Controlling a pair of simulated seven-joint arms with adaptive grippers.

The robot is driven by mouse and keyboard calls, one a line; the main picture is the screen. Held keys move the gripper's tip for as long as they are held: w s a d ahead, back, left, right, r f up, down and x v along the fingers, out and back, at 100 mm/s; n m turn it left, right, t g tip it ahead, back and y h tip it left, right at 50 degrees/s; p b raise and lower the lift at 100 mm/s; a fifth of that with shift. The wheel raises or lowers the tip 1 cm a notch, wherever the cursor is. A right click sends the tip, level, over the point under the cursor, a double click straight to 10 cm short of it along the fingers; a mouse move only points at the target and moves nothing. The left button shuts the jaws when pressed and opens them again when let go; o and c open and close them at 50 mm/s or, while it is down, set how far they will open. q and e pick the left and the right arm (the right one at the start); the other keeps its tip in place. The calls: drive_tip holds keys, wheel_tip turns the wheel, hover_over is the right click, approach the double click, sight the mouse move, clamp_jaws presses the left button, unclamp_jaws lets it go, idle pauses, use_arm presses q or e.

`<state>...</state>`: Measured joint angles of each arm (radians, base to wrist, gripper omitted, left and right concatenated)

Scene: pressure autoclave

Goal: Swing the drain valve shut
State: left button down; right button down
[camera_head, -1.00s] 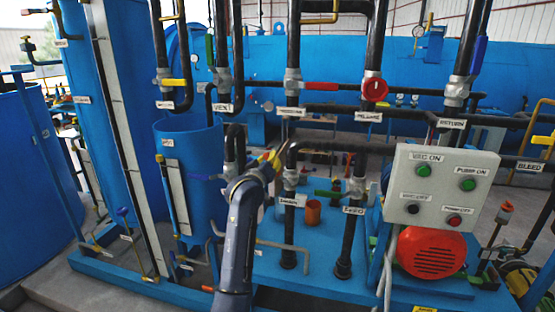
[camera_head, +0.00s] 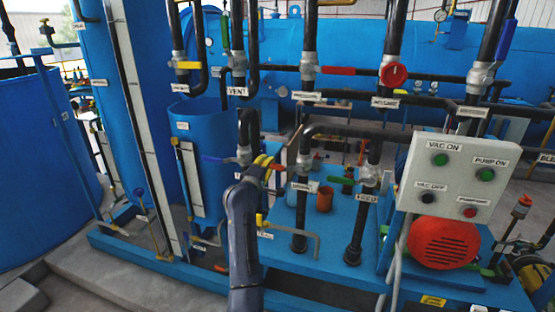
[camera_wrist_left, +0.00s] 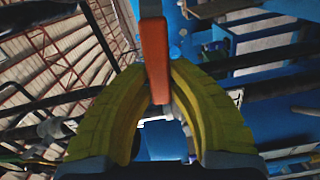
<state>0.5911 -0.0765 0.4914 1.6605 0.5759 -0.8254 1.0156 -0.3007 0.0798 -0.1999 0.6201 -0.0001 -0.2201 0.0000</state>
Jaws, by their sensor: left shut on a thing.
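My left gripper (camera_head: 266,162) has yellow fingers and sits in the middle of the head view, just left of a silver valve body (camera_head: 303,165) on a black vertical pipe. A short red end of a lever shows beside the fingertips in the head view. In the left wrist view an orange-red lever handle (camera_wrist_left: 155,55) stands between the yellow fingers (camera_wrist_left: 158,85), which are shut on it. I take this to be the drain valve's lever; the small label (camera_head: 305,187) below the valve is too blurred to read surely. My right gripper is not in view.
A blue lever (camera_head: 222,159) lies close on the left, before the blue tank (camera_head: 196,130). The white control box (camera_head: 458,178) stands farther right.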

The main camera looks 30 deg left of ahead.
use_arm(q)
drive_tip(key=shift+a+f+n, duration=0.15)
drive_tip(key=shift+f+n, duration=0.85)
drive_tip(key=shift+f, duration=0.05)
drive_tip(key=c, duration=1.2)
unclamp_jaws()
drive_tip(key=shift+f, duration=0.1)
drive_tip(key=shift+c, duration=0.2)
drive_tip(key=s+d, duration=0.1)
drive_tip(key=s, duration=1.1)
drive_tip(key=shift+d, duration=0.4)
